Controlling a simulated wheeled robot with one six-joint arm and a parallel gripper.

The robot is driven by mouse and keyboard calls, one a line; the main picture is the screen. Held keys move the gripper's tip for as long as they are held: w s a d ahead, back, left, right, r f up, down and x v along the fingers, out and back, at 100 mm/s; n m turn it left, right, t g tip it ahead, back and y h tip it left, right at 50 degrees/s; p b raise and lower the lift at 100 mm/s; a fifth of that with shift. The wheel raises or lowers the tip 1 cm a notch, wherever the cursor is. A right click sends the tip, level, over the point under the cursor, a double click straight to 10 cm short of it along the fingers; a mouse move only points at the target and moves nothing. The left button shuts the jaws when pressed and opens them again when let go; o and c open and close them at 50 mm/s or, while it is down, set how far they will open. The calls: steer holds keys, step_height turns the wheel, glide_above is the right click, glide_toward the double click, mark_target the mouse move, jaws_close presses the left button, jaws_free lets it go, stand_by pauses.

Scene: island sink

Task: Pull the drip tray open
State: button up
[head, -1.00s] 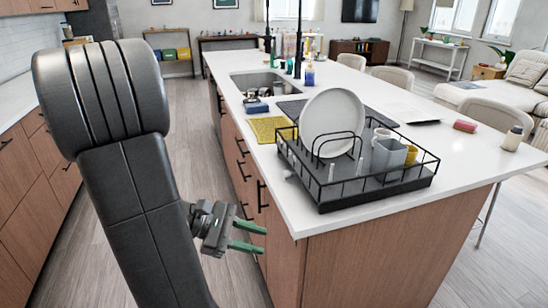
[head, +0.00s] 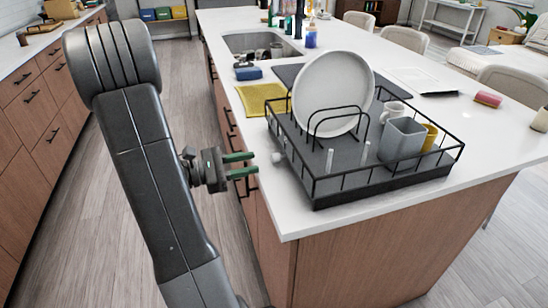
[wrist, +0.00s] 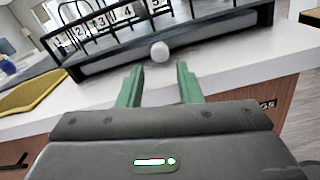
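The black wire dish rack (head: 380,185) stands on the white counter near its corner. Its drip tray shows in the wrist view as a grey front strip (wrist: 110,61) low in the rack, with a round white knob (wrist: 160,51). The knob also shows in the head view (head: 276,157) at the rack's left side. My gripper (head: 254,163) is open and empty, at about counter height beside the counter edge. In the wrist view, its green fingers (wrist: 160,68) are apart, with the knob just beyond and between their tips. I see no contact with it.
The rack holds a white plate (head: 332,92), a grey cup (head: 401,139), a yellow mug (head: 429,137) and a white mug (head: 397,112). A yellow cloth (head: 261,98) lies beside it. The aisle floor (head: 190,90) left of the island is clear.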

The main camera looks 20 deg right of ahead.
mark_target(274, 158)
steer(key=shift+s+d, duration=0.15)
steer(key=shift+d, duration=1.75)
steer(key=shift+s+d, duration=0.1)
steer(key=shift+d, duration=1.75)
jaws_close()
